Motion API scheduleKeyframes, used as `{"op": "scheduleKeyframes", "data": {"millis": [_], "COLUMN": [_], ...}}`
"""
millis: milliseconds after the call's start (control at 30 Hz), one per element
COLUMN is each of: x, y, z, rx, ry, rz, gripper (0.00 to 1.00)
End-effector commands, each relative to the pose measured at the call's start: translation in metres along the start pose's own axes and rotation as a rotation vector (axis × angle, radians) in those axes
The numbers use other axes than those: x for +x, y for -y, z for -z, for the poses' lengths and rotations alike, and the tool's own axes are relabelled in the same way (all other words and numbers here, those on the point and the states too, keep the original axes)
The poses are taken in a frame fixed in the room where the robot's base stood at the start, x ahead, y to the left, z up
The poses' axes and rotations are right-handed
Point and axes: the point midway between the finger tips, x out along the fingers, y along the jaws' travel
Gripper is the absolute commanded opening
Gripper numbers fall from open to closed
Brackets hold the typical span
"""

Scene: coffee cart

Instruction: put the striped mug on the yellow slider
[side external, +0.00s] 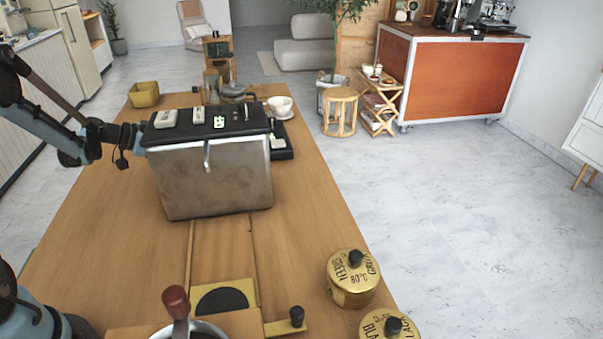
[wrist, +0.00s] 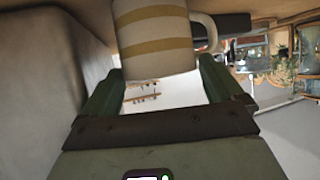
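The striped mug (wrist: 155,32) is white with yellow bands and fills the top middle of the wrist view, its handle on the right. My gripper (wrist: 162,68) has its green fingers spread, one at each side of the mug's lower edge in the picture. No clear contact shows. In the side view my gripper and the mug are hidden behind the metal machine. The yellow slider (side external: 245,289) is a flat plate with a black round pad, at the bottom of the side view, in front of the machine. No mug shows on it.
The metal machine (side external: 213,185) stands mid-table between my arm's end and the slider. A white cup (side external: 280,104) on a saucer and a yellow bin (side external: 144,95) are at the far end.

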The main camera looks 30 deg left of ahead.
Motion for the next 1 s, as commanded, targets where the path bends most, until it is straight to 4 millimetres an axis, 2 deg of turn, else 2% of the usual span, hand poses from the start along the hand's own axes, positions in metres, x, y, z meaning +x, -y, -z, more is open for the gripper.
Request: {"op": "scheduleKeyframes", "data": {"millis": [167, 267, 700, 867, 1000], "x": [-0.001, -0.011, -0.096, -0.115, -0.121], "y": [0.000, 0.001, 0.000, 0.000, 0.000], "z": [0.003, 0.003, 0.003, 0.003, 0.003], "rx": [0.000, -0.002, -0.003, -0.001, -0.001], "ry": [0.000, 0.000, 0.000, 0.000, 0.000], "rz": [0.000, 0.003, 0.003, 0.001, 0.001], "gripper": [0.94, 0.94, 0.94, 0.94, 0.77]}}
